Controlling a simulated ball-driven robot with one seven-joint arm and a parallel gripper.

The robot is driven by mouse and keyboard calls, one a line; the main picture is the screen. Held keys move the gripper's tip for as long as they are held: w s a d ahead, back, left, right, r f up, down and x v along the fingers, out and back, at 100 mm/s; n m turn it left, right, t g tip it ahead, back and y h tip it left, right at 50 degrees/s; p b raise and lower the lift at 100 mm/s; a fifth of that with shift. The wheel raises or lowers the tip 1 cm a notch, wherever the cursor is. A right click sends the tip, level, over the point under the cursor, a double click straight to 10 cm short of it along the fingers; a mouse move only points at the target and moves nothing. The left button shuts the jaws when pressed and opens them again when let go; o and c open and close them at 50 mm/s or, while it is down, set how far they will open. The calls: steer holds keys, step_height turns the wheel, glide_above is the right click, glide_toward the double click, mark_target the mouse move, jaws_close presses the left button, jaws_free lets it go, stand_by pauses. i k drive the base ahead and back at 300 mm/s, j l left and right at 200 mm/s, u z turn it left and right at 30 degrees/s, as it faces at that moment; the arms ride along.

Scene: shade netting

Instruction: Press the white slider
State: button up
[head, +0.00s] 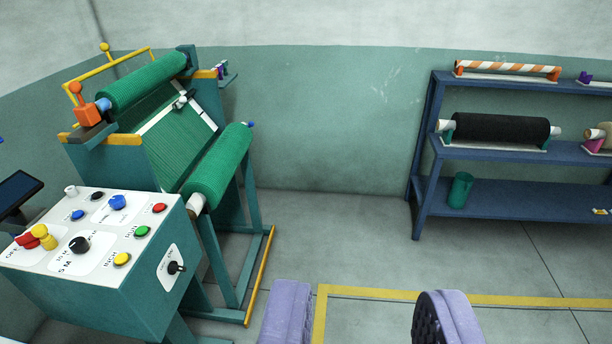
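A small whitish slider piece (180,102) with dark parts sits on the white rail (157,118) across the green netting of the machine at the left. It is small in view, and its exact shape is hard to tell. A small white knob (71,191) also stands at the back left of the control box. My gripper (365,298) shows at the bottom as two purple fingers set wide apart, with nothing between them. It is to the right of the machine and control box, apart from both.
The control box (100,235) carries several coloured buttons, knobs and a side switch (175,267). Green net rolls (218,168) sit on the machine frame. A blue shelf (480,150) with rolls stands at the right. The floor between is clear, with yellow lines (400,294).

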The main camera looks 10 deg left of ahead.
mark_target(182, 99)
steer(key=i+u, duration=0.3)
steer(key=i, duration=0.2)
steer(key=i+u, duration=0.35)
steer(key=i, duration=0.15)
steer(key=i+l+u, duration=0.3)
steer(key=i, duration=0.2)
steer(key=j, duration=0.1)
